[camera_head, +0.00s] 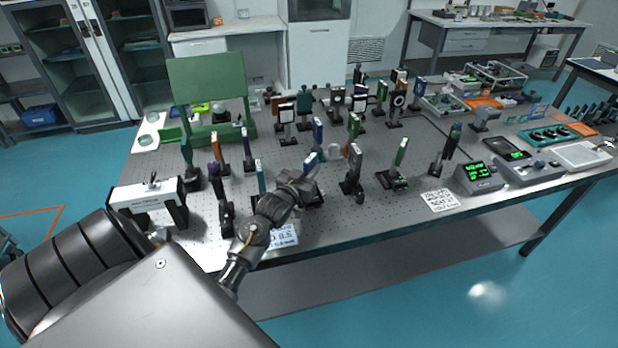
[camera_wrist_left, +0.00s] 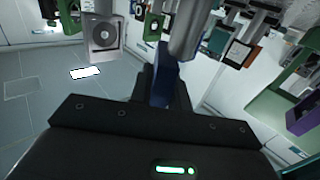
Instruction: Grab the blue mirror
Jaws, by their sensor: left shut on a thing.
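A blue mirror (camera_head: 311,159) stands at the front middle of the optical table (camera_head: 330,225) in the head view. My left gripper (camera_head: 306,180) is at it, with the arm reaching in from the lower left. In the left wrist view, the blue mirror (camera_wrist_left: 163,85) sits between the dark fingers of my left gripper (camera_wrist_left: 165,95), which is shut on it. The mirror's lower part and mount are mostly hidden by the gripper. A second blue mirror (camera_head: 318,130) stands upright just behind. My right gripper is not in view.
Upright optics crowd around the gripper: a teal one (camera_head: 260,176) to its left and a dark post-mounted one (camera_head: 354,170) to its right. A white-fronted device (camera_head: 147,202) stands at the left edge. A printed card (camera_head: 439,200) lies on bare tabletop at right.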

